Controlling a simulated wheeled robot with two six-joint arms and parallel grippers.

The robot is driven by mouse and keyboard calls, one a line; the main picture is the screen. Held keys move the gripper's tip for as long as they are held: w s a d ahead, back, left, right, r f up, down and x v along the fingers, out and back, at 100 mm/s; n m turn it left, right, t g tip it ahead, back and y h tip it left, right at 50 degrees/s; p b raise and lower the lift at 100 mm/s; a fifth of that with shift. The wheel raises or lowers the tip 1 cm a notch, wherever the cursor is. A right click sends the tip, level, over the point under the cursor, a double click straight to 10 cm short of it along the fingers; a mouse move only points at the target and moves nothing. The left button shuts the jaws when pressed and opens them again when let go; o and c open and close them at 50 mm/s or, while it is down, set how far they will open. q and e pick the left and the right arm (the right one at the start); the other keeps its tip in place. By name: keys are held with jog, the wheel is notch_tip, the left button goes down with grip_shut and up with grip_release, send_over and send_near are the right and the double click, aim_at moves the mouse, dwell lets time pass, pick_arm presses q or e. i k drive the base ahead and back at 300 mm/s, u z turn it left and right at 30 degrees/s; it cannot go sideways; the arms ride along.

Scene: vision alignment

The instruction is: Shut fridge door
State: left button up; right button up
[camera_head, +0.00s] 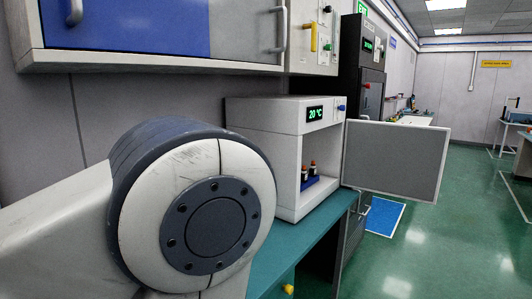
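The fridge (276,117) is a white box with a green "20 °C" display, standing on a teal counter. Its door (395,155), a grey panel with a white frame, is swung wide open to the right and sticks out past the counter's edge. Inside the fridge are small dark bottles with red caps (312,167) on a blue rack. A large white and dark grey joint of my own arm fills the lower left and hides part of the fridge's left side and the counter. Neither of my grippers is in view.
The teal counter (275,262) runs beneath the fridge. A blue and grey wall cabinet (125,24) with handles hangs above. A blue mat (384,216) lies on the green floor (450,240) beyond the door. The floor to the right is open.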

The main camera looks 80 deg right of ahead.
aim_at(406, 161)
jog(key=k, duration=1.2)
jog(key=z, duration=4.2)
jog(key=i, duration=4.65)
jog(key=u, duration=3.1)
